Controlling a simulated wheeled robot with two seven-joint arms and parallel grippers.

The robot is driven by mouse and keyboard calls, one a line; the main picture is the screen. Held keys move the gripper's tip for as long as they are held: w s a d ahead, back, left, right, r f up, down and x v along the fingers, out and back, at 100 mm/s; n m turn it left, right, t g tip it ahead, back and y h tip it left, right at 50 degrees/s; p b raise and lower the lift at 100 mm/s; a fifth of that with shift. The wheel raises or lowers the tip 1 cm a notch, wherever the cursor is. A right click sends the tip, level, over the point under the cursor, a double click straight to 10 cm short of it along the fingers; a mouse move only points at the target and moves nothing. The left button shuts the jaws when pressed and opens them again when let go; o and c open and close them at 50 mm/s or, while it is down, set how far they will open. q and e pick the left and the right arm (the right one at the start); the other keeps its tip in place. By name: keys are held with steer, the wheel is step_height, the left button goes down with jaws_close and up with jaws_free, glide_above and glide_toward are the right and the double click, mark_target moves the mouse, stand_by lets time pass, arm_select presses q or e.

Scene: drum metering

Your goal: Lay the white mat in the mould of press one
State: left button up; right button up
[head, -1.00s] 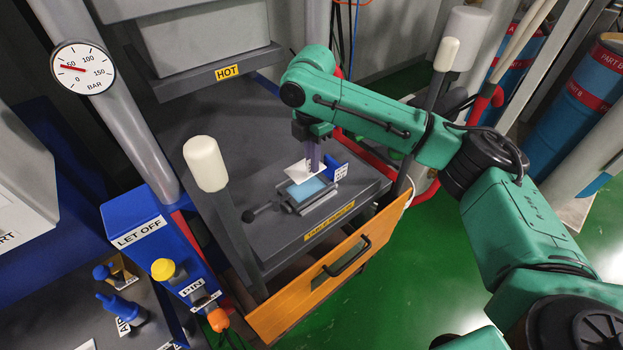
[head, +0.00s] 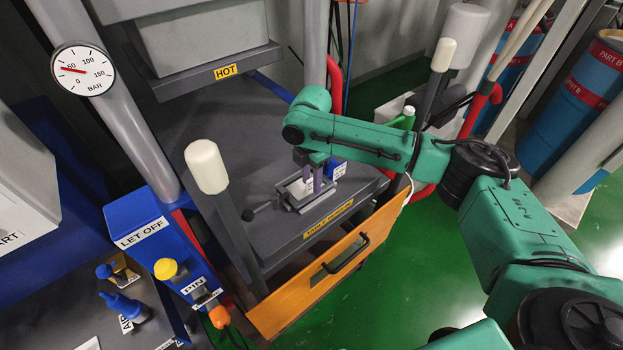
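The press-one mould (head: 321,199) is a small grey metal frame with a side handle, sitting on the dark lower platen (head: 275,225). The white mat (head: 297,188) shows inside the mould frame, where it covers the floor; part of it is hidden behind the fingers. My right gripper (head: 313,182) points down into the mould from above, with its fingertips at the mat. The view is too small to tell whether the fingers still pinch it. My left gripper is not in view.
A small blue labelled block (head: 336,170) stands close behind the mould. The HOT upper platen (head: 220,75) hangs above and behind.

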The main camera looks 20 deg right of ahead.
mark_target(311, 179)
steer(key=shift+r, duration=0.1)
step_height(311, 179, up, 12)
steer(key=b, duration=0.2)
stand_by(0.3)
